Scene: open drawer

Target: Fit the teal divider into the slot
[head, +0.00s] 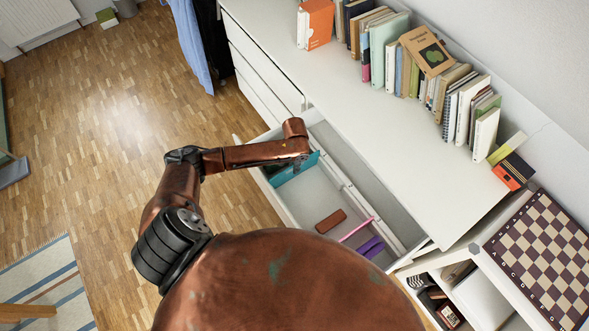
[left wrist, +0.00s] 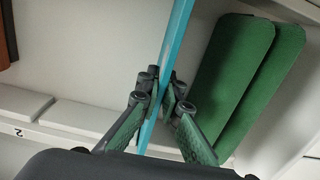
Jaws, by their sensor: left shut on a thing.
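The teal divider (head: 290,173) is upright at the far end of the open drawer (head: 282,208). My left gripper (head: 299,158) is over that end with the divider. In the left wrist view the teal divider (left wrist: 176,48) runs between the fingers of my left gripper (left wrist: 163,100), which is shut on it. A pale rail (left wrist: 75,117) with gaps between its blocks and a label "2" lies to the left there. I cannot tell which gap is the slot, or whether the divider's lower edge touches one. My right gripper is not in view.
The drawer holds a brown block (head: 330,221), a pink strip (head: 356,229) and purple pieces (head: 371,247). Two green rounded pieces (left wrist: 235,65) lie close right of the divider in the wrist view. The white cabinet top (head: 365,125) overhangs beside the drawer.

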